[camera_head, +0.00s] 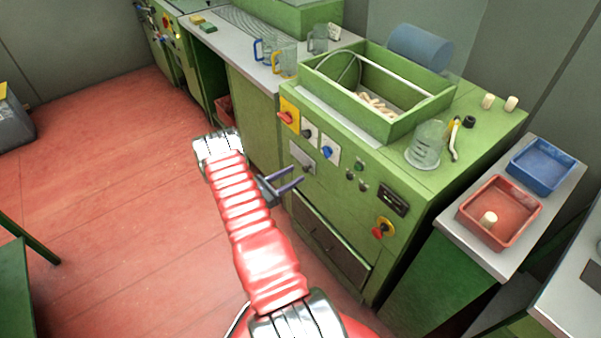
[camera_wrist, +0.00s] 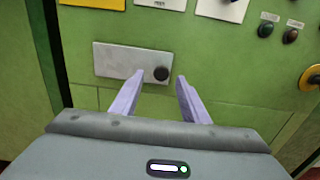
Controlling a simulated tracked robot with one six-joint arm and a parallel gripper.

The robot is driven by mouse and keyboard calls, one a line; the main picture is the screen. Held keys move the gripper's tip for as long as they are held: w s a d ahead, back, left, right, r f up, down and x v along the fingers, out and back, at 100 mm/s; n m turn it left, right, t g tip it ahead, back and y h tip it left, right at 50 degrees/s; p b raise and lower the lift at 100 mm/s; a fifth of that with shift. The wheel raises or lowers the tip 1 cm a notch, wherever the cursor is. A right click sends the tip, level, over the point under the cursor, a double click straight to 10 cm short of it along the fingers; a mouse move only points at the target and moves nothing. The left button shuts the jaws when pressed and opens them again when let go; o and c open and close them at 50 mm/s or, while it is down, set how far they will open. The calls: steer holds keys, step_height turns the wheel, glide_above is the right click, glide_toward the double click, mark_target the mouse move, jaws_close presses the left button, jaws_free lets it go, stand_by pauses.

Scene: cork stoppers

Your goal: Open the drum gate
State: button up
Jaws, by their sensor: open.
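The green machine (camera_head: 345,165) has a pale grey plate (camera_head: 301,152) low on its front panel, with a dark round knob. I cannot tell for sure whether this plate is the drum gate. In the wrist view the plate (camera_wrist: 118,62) is straight ahead, and its dark knob (camera_wrist: 161,74) shows between my fingertips. My gripper (camera_head: 301,174) is open and empty in front of the panel; it also shows in the wrist view (camera_wrist: 160,78). The fingers appear short of the knob; contact is not visible. The open green box (camera_head: 420,118) on top holds a wire hoop and pale corks.
A glass beaker (camera_head: 424,150) stands on top. Red (camera_head: 522,226) and blue (camera_head: 541,168) trays lie at right.

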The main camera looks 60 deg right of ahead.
mark_target(304, 169)
steer(key=shift+x, duration=2.25)
steer(key=shift+c, duration=0.6)
steer(key=shift+w, duration=0.15)
jaws_close()
